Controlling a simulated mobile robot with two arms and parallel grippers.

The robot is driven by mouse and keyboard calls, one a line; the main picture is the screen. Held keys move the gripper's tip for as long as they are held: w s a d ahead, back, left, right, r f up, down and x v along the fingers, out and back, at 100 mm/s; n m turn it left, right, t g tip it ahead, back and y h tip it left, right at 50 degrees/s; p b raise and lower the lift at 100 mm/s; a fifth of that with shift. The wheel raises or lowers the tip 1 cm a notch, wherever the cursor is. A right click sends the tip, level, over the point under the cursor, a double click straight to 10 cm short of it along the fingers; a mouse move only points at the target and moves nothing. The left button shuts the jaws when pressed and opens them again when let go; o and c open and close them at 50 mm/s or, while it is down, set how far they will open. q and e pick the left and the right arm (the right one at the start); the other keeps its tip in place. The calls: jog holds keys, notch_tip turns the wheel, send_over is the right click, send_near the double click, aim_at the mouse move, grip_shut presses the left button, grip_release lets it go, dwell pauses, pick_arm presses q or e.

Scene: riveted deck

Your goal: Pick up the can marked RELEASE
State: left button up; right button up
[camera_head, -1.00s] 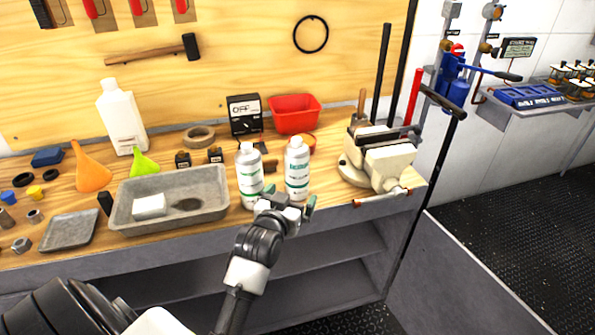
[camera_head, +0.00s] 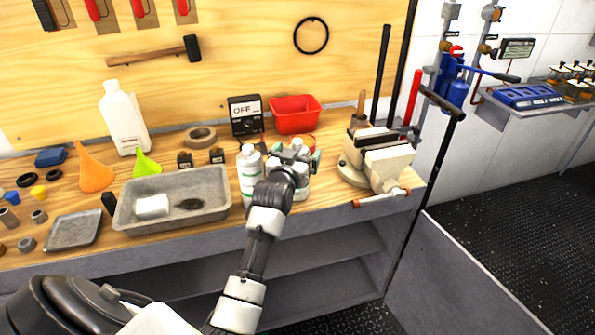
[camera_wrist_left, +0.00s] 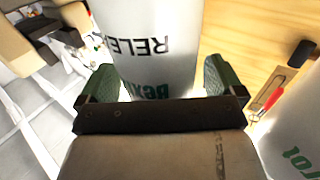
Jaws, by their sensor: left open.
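The can marked RELEASE (camera_wrist_left: 150,45) is white with dark lettering, and it stands between the two green-padded fingers of my left gripper (camera_wrist_left: 158,82) in the left wrist view. The fingers are open, one on each side of the can; I cannot tell whether they touch it. In the head view my left gripper (camera_head: 293,158) covers much of this can (camera_head: 302,184), the right one of two on the workbench. The other white can (camera_head: 249,172) stands upright just to its left, and part of it shows at the right of the left wrist view (camera_wrist_left: 293,140).
A grey tray (camera_head: 215,180) with a white block lies left of the cans. A vise (camera_head: 385,165) stands to the right. A red bin (camera_head: 295,112) and a black meter (camera_head: 244,114) are behind. The bench's front edge runs just in front of the cans.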

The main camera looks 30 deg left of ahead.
pick_arm(q)
jog(key=shift+w, duration=0.1)
pick_arm(e)
jog(key=shift+a, duration=0.3)
pick_arm(q)
jog(key=shift+r, duration=0.1)
jog(key=c, duration=1.5)
jog(key=shift+c, duration=0.2)
pick_arm(e)
jog(key=shift+s+d, duration=0.15)
jog(key=shift+d, duration=0.15)
